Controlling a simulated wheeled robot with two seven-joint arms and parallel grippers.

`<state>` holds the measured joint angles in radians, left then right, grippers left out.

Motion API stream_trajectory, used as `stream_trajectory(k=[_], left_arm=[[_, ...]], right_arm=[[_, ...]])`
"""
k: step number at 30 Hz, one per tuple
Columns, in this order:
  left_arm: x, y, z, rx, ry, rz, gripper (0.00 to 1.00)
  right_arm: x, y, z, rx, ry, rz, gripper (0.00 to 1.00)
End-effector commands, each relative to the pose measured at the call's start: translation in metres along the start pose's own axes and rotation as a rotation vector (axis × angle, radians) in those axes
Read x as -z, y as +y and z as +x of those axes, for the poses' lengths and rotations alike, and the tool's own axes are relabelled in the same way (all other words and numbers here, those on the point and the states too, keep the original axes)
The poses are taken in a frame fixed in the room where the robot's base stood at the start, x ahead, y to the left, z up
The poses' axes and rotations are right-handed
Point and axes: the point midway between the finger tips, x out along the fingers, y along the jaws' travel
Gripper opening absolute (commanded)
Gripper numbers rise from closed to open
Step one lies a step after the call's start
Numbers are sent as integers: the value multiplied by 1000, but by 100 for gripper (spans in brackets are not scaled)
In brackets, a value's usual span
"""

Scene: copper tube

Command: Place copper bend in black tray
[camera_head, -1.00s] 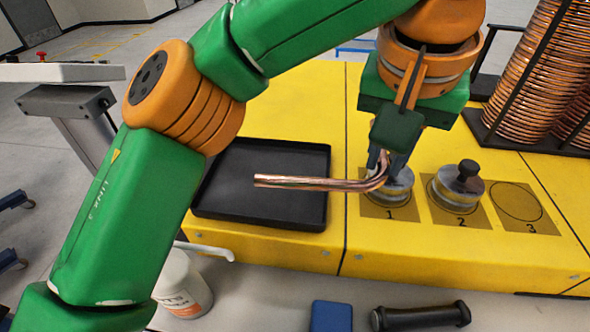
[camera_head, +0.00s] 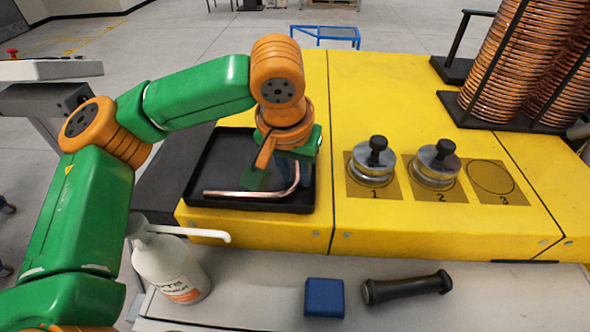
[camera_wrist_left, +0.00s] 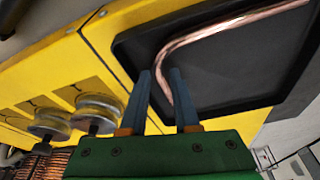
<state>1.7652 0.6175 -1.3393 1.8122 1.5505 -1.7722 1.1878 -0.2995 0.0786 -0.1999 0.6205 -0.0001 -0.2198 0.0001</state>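The copper bend (camera_head: 250,194) is an L-shaped tube inside the black tray (camera_head: 192,190), its long leg along the tray's front side and its short leg rising to the right. It looks to be lying on the tray floor. My left gripper (camera_head: 292,178) is over the tray's right part, at the short leg. In the left wrist view the two fingers (camera_wrist_left: 162,78) stand apart, with a gap wider than the tube (camera_wrist_left: 225,26), whose short leg runs between them. The fingertips are partly hidden in the head view. My right gripper is not in view.
Two metal weights with black knobs (camera_head: 376,152) (camera_head: 437,160) stand on spots 1 and 2 of the yellow table (camera_head: 400,90); spot 3 is empty. Copper coils (camera_head: 510,70) stand at the back right. A white bottle (camera_head: 170,262), blue block (camera_head: 324,298) and black handle (camera_head: 408,288) are in front.

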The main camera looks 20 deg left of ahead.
Motion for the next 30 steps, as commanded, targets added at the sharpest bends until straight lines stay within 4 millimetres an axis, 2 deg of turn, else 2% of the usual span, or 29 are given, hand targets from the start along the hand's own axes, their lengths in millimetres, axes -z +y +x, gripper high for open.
stream_trajectory(k=[8, 11, 14, 18, 21, 24, 30], left_arm=[[0, 0, -1, 0, 0, 0, 33], [1, 0, -7, 0, 1, -2, 33], [1, 1, -24, -2, 5, -2, 33], [1, 1, -63, -2, 4, 0, 33], [2, 0, -92, -1, 5, -2, 33], [2, 0, -112, 2, 3, 0, 33], [1, 0, -122, 1, 0, -1, 33]], right_arm=[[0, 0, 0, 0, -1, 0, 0], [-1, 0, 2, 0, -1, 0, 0], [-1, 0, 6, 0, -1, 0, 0], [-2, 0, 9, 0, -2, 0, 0], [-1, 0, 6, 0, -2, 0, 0], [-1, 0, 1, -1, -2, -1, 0], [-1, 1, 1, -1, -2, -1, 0]])
